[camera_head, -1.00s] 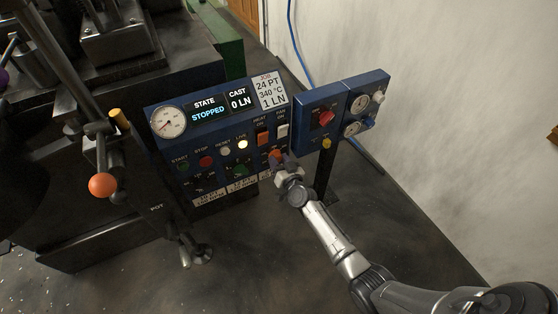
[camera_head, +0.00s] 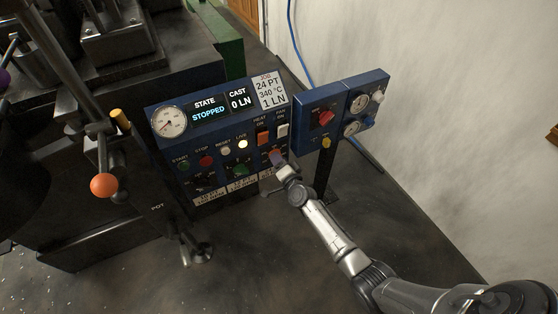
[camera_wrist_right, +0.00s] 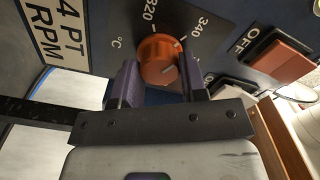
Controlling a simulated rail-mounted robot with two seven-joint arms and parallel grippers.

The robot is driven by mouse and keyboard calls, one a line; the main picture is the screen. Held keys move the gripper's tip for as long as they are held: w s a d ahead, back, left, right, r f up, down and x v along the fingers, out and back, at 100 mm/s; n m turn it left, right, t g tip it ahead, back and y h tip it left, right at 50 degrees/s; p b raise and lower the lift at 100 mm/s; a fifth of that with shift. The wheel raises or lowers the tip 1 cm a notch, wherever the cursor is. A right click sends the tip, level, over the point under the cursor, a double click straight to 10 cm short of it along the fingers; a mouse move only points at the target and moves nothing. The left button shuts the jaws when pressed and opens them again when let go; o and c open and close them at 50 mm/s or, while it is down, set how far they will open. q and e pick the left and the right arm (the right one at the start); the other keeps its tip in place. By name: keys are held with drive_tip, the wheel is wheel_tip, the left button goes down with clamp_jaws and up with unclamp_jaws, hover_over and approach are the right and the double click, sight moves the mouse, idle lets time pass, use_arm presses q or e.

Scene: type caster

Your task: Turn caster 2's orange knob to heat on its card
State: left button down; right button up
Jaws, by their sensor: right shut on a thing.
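The orange knob (camera_head: 275,155) sits low on the right of the blue control panel (camera_head: 243,186). In the right wrist view the orange knob (camera_wrist_right: 158,58) has a short pale mark near its centre, and the dial around it shows 320 and 340 with °C. My right gripper (camera_head: 279,161) is at the knob. In the wrist view its purple fingers (camera_wrist_right: 158,80) stand on either side of the knob, shut on it. The job card (camera_head: 270,92) above the panel reads 24 PT, 340 °C, 1 LN. My left gripper is not in view.
The display (camera_head: 210,110) reads STOPPED, and the one beside it 0 LN. An orange switch (camera_head: 263,137) and a white switch (camera_head: 282,130) are just above the knob. A blue box with a red knob (camera_head: 326,118) stands to the right.

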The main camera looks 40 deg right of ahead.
drive_tip(key=shift+m, duration=0.4)
drive_tip(key=o, duration=0.9)
drive_tip(key=shift+p+v, duration=2.6)
drive_tip(key=shift+v, duration=4.35)
